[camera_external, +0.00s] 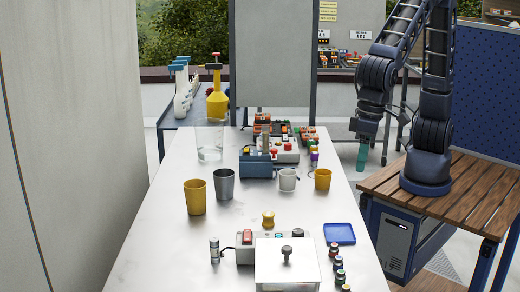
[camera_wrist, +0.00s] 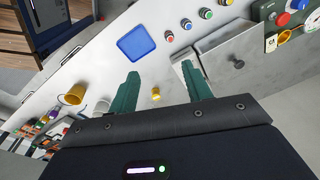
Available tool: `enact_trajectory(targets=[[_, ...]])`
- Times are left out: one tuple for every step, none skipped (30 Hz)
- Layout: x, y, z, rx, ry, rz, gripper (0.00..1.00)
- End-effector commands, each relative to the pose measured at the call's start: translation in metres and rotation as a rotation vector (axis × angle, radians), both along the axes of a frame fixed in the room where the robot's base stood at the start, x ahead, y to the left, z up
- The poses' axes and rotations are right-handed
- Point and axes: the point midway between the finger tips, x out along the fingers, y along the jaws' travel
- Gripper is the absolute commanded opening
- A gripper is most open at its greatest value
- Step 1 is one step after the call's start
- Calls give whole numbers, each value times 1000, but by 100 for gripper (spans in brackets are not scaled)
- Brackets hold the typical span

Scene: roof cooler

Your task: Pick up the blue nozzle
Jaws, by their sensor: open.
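Several white bottle-like items with blue tops (camera_external: 181,62) stand on a blue side table at the back left in the external view. These tops are the only blue nozzle-like parts I can make out, and they are small there. None shows in the wrist view. My gripper (camera_external: 362,158) hangs fingers down to the right of the white table in the external view, far from the blue tops. In the wrist view my gripper (camera_wrist: 163,84) has its two green fingers spread apart, with nothing held between them.
The long white table (camera_external: 170,240) holds yellow cups (camera_external: 195,197), a grey cup (camera_external: 223,184), a clear beaker (camera_external: 209,143), control boxes (camera_external: 257,163), a blue tray (camera_external: 340,233) and a lidded white box (camera_external: 287,268). A yellow flask (camera_external: 217,104) stands beyond. A grey panel (camera_external: 271,55) rises behind.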

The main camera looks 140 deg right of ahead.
Motion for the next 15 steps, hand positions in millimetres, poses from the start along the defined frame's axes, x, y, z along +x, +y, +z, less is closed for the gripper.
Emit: enact_trajectory(targets=[[12,4,-12,-3,13,-35,49],[18,5,-18,-5,18,-60,49],[26,8,-26,-7,24,-94,49],[33,9,-33,-9,28,-119,49],[39,11,-40,-12,34,-143,49],[47,14,-49,-14,38,-177,49],[53,16,-55,-17,42,-202,49],[58,18,-63,-20,48,-225,49],[66,20,-72,-25,51,-259,49],[71,22,-79,-27,55,-283,49],[76,23,-86,-32,59,-307,49],[82,25,-94,-35,62,-335,49],[86,27,-101,-39,64,-355,49],[90,28,-106,-42,66,-375,49],[94,30,-113,-45,68,-396,49]])
